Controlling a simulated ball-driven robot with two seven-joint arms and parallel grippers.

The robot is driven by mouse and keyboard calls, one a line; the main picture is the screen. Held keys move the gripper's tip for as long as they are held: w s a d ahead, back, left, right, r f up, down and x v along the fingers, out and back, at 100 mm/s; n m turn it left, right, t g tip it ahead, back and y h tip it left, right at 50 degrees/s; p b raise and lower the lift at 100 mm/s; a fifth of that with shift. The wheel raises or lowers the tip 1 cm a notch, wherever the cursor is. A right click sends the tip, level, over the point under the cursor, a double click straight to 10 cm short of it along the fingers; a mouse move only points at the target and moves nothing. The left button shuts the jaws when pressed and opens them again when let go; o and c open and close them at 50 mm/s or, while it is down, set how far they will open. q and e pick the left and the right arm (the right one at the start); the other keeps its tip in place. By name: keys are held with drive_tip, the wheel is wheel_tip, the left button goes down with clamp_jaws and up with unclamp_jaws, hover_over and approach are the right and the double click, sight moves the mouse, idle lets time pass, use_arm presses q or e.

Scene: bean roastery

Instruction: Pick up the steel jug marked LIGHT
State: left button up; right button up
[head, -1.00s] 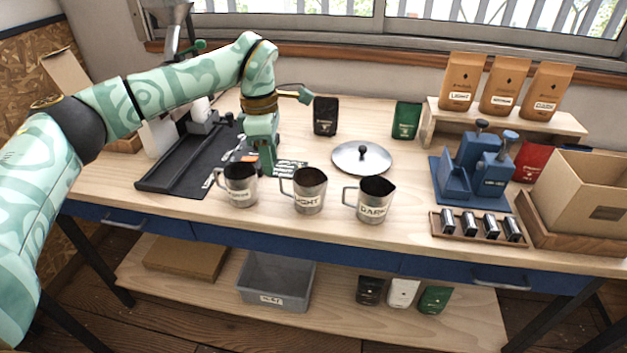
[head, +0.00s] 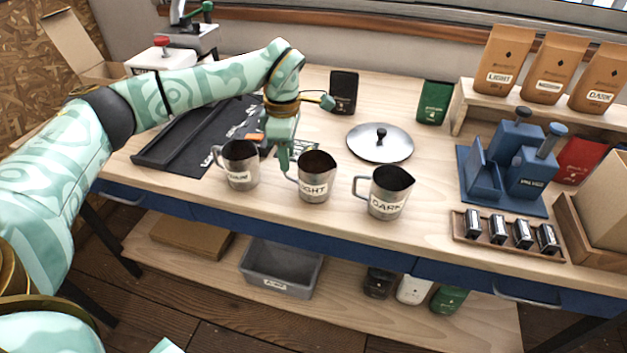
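The steel jug marked LIGHT (head: 317,172) stands upright on the wooden table, between the jug marked DARK (head: 390,190) on its right and a third steel jug (head: 240,166) on its left, whose label is partly readable. Its handle is on its left side. My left gripper (head: 284,166) points down right at the handle side of the LIGHT jug. Its fingers overlap the handle in the picture, so I cannot tell whether they touch it or how far apart they are. My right gripper is not in view.
A steel lid (head: 380,146) lies behind the jugs. A black tray (head: 195,140) is at left. A blue tamping stand (head: 500,165) and a wooden rack (head: 508,240) of small dark-and-silver items are at right. The table's front edge runs close before the jugs.

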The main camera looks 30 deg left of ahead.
sight(286, 174)
use_arm(q)
drive_tip(key=f, duration=0.1)
drive_tip(key=f+b, duration=0.1)
drive_tip(key=f, duration=0.1)
drive_tip(key=f+b, duration=0.1)
drive_tip(key=f, duration=0.1)
drive_tip(key=shift+s+a+f, duration=0.15)
drive_tip(key=shift+a+f, duration=0.05)
drive_tip(key=shift+a, duration=0.05)
drive_tip(key=shift+r, duration=0.1)
clamp_jaws()
